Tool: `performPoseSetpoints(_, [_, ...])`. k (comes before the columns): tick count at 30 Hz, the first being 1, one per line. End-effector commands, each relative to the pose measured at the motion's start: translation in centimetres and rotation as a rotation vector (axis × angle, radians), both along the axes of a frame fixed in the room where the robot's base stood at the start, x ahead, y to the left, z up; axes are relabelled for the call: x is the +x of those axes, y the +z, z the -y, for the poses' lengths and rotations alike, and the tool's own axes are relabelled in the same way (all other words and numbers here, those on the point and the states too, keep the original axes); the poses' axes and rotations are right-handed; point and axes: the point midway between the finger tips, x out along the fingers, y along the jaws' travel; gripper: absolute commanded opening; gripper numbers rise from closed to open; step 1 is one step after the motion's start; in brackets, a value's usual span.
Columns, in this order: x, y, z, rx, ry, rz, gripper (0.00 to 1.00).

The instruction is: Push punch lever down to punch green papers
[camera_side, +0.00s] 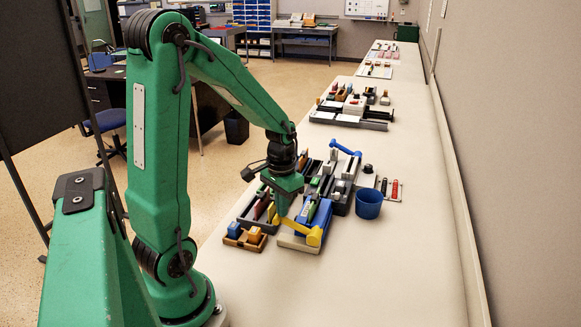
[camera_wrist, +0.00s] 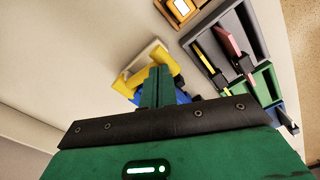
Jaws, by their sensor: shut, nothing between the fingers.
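The punch has a yellow lever (camera_side: 313,237) on a blue body (camera_side: 321,218) with a pale base (camera_side: 298,243). It stands on the near part of the long bench. The lever also shows in the wrist view (camera_wrist: 166,56), just beyond my fingers, with a bit of the blue body (camera_wrist: 183,97) beside them. My gripper (camera_side: 281,212) is shut and empty, pointing down at the lever's left part. I cannot tell whether it touches the lever. A small green patch (camera_side: 306,211) shows at the punch's left side; I cannot tell whether it is the green papers.
A wooden holder (camera_side: 244,237) with blue and orange blocks stands left of the punch. A dark rack (camera_side: 258,209) is behind it. A blue cup (camera_side: 369,203) and a device with a blue lever (camera_side: 345,148) are behind right. The bench's near right is clear.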

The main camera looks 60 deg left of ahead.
Motion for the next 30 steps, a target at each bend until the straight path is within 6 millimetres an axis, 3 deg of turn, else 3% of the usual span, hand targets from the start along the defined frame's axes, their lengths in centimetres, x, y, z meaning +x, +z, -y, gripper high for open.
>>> performPoseSetpoints(30, [0.0, -3.7, 0.0, -0.002, 0.0, -0.003, 0.0])
